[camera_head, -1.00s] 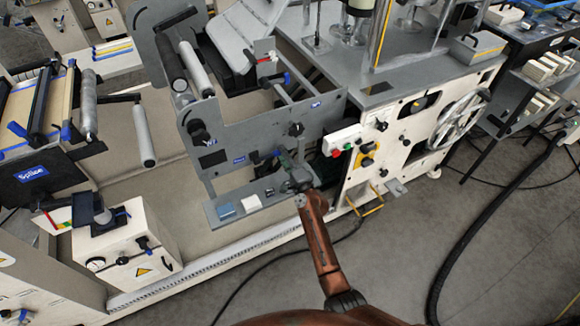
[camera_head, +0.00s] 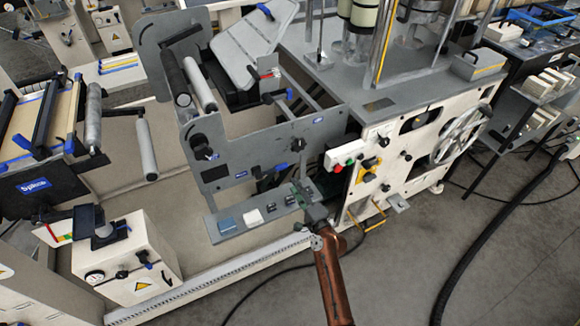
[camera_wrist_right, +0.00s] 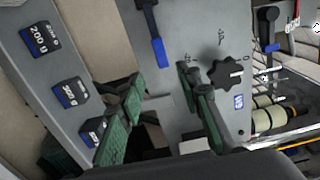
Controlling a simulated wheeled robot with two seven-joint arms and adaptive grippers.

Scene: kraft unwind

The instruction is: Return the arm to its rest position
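My right gripper (camera_head: 303,193) is in front of the grey machine panel (camera_head: 240,145), at the right end of its lower ledge. In the right wrist view its two green-padded fingers (camera_wrist_right: 160,85) stand apart with nothing between them, so it is open. My copper-coloured right arm reaches up from the bottom edge of the head view. A blue-handled lever (camera_wrist_right: 158,50) and a black star knob (camera_wrist_right: 225,73) on the panel lie beyond the fingers. My left gripper is not in view.
Several dark weight blocks sit on the ledge, one marked 200 g (camera_wrist_right: 40,38). A blue block (camera_head: 227,224) and a white block (camera_head: 252,217) are left of them. The white cabinet (camera_head: 385,165) with a handwheel (camera_head: 458,135) stands close right. The floor (camera_head: 420,245) in front is mostly clear.

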